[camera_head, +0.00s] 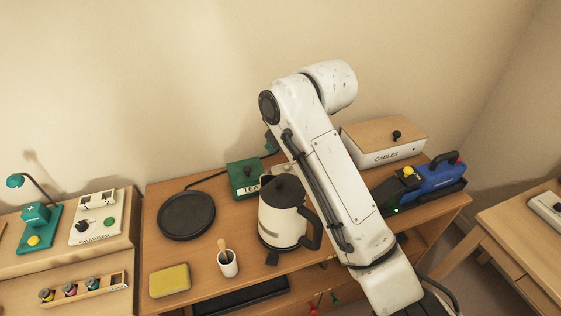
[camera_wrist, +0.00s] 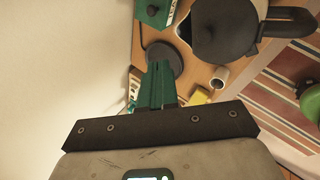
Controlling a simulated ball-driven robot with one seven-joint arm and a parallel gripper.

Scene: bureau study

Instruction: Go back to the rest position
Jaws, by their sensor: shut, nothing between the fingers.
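My gripper shows in the wrist view, its two green fingers (camera_wrist: 160,68) pressed together with nothing between them. It is in the air over the desk, with the black round plate (camera_wrist: 181,58) beyond the fingertips. In the head view my white arm rises across the right half of the desk and hides most of the gripper. The black and cream kettle (camera_head: 283,218) stands just left of the arm, and it also shows in the wrist view (camera_wrist: 222,30).
A green tea box (camera_head: 243,178), the round plate (camera_head: 186,216), a brush cup (camera_head: 228,264) and a yellow sponge (camera_head: 169,281) stand around the kettle. Right of the arm are a cables box (camera_head: 380,155) and a blue tool (camera_head: 438,178). The wall rises close behind the desk.

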